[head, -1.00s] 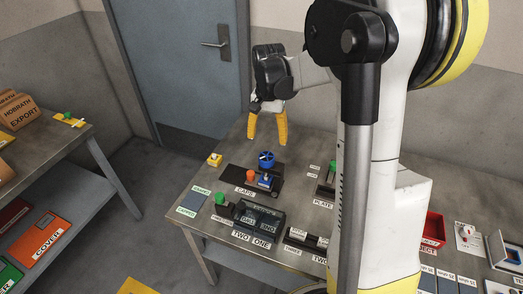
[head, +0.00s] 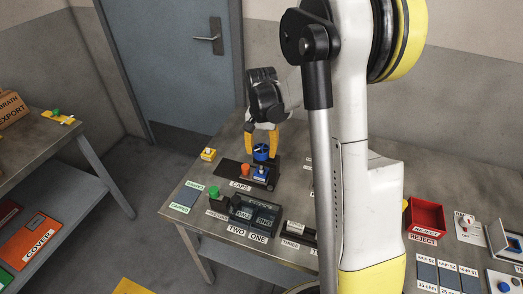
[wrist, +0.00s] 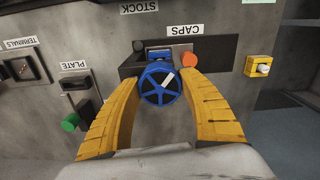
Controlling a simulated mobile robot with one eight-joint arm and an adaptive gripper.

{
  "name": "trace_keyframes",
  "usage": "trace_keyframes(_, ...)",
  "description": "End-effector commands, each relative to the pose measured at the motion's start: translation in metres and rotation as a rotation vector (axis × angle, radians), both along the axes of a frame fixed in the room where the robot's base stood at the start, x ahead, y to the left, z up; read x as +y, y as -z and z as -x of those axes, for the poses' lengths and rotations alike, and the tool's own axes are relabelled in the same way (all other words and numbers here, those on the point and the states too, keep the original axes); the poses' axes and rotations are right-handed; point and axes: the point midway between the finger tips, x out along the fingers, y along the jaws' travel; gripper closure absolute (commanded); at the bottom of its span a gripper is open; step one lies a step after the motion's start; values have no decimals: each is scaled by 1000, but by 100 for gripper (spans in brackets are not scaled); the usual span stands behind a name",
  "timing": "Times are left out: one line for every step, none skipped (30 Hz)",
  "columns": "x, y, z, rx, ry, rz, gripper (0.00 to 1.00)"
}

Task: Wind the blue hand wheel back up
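The blue hand wheel (head: 261,152) sits on top of a small device on the dark base marked CAPS, near the back left of the table. In the wrist view the wheel (wrist: 160,85) is a spoked ring with a white mark at its upper right. My gripper (head: 262,146) points down over the wheel. Its yellow fingers (wrist: 160,100) are spread on both sides of the wheel and look open. Whether the fingertips touch the rim, I cannot tell.
An orange knob (wrist: 189,64) stands close beside the wheel. A yellow button box (head: 208,154) is to the left. A green knob (head: 213,191) and a dark box with TWO and ONE labels (head: 254,212) lie in front. A red reject bin (head: 425,216) is at the right.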

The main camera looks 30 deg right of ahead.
Motion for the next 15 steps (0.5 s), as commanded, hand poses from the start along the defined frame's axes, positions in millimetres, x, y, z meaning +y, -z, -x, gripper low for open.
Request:
trace_keyframes(0, 0, 0, 0, 0, 0, 70)
trace_keyframes(0, 0, 0, 0, 0, 0, 79)
trace_keyframes(0, 0, 0, 0, 0, 0, 82)
trace_keyframes(0, 0, 0, 0, 0, 0, 82)
trace_keyframes(0, 0, 0, 0, 0, 0, 82)
trace_keyframes(0, 0, 0, 0, -1, 0, 83)
trace_keyframes(0, 0, 0, 0, -3, 0, 83)
trace_keyframes(0, 0, 0, 0, -5, 0, 83)
trace_keyframes(0, 0, 0, 0, -10, 0, 83)
trace_keyframes(0, 0, 0, 0, -16, 0, 83)
trace_keyframes(0, 0, 0, 0, -22, 0, 83)
trace_keyframes(0, 0, 0, 0, -34, 0, 83)
trace_keyframes(0, 0, 0, 0, -45, 0, 83)
trace_keyframes(0, 0, 0, 0, -57, 0, 83)
trace_keyframes(0, 0, 0, 0, -77, 0, 83)
